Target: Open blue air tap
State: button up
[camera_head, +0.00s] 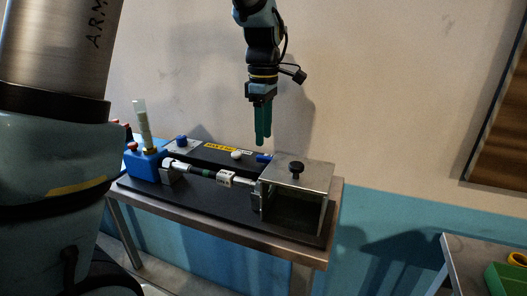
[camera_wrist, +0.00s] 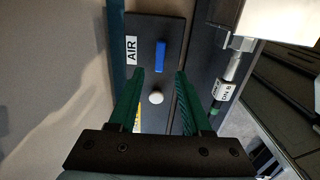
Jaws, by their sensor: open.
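The blue air tap handle (camera_head: 264,158) is on the dark panel at the back of the bench rig, just left of the metal bracket. In the wrist view the blue handle (camera_wrist: 160,56) is a short bar in line with the fingers, beside a white AIR label (camera_wrist: 131,50). My gripper (camera_head: 263,140) points down above the tap, its green fingers apart and empty. In the wrist view the gripper (camera_wrist: 160,73) has its fingertips either side of the line through the handle, not visibly touching it. The exact height gap is unclear.
A white knob (camera_wrist: 156,97) sits on the same panel near the tap; it also shows in the head view (camera_head: 237,154). A metal bracket (camera_head: 300,172) with a black knob stands close on the right. A blue block (camera_head: 146,168) holding a tube is at the left.

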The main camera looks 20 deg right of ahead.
aim_at(263, 157)
notch_tip(263, 157, down, 6)
jog(key=shift+r, duration=0.1)
dwell(0.4)
grip_shut()
dwell(0.4)
